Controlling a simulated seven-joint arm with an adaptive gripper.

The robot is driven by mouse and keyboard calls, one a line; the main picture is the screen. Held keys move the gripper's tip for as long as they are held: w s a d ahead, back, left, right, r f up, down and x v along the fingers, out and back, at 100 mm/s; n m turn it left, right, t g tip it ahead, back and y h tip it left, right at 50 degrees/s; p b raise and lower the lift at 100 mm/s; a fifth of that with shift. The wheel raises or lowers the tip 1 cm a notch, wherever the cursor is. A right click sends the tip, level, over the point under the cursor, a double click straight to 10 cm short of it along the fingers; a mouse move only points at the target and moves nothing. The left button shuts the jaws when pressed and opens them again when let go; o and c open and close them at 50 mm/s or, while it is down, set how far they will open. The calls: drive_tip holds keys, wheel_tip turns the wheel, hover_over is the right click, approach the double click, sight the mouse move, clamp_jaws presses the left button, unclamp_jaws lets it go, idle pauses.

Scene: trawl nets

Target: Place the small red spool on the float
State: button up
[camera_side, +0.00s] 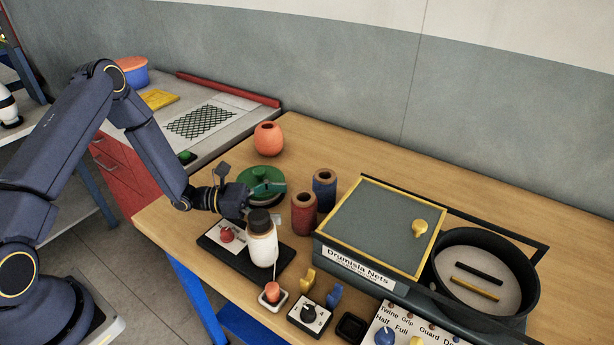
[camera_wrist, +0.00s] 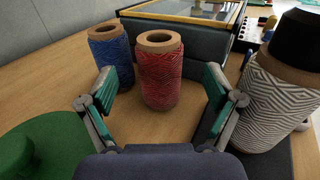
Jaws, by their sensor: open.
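The small red spool (camera_side: 304,214) stands upright on the wooden bench; the wrist view shows its red-patterned winding and tan top with a hole (camera_wrist: 159,80). My gripper (camera_side: 278,203) is open, low over the bench, pointing at it. In the wrist view the teal-padded fingers of my gripper (camera_wrist: 160,90) are spread to either side, with the spool centred just ahead or between the tips; I cannot tell which. Nothing is held. A round orange object with a top hole, seemingly the float (camera_side: 268,138), sits farther back on the bench.
A blue spool (camera_side: 324,188) stands just behind the red one. A white patterned bottle-like object with a black top (camera_side: 262,246) stands close on the near side. A green disc (camera_wrist: 40,145) lies beside my gripper. The lidded box (camera_side: 372,230) stands to the right.

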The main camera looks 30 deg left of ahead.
sight(304, 214)
drive_tip(key=x, duration=0.6)
drive_tip(key=shift+r, duration=0.25)
drive_tip(key=shift+r, duration=0.1)
drive_tip(key=c, duration=1.5)
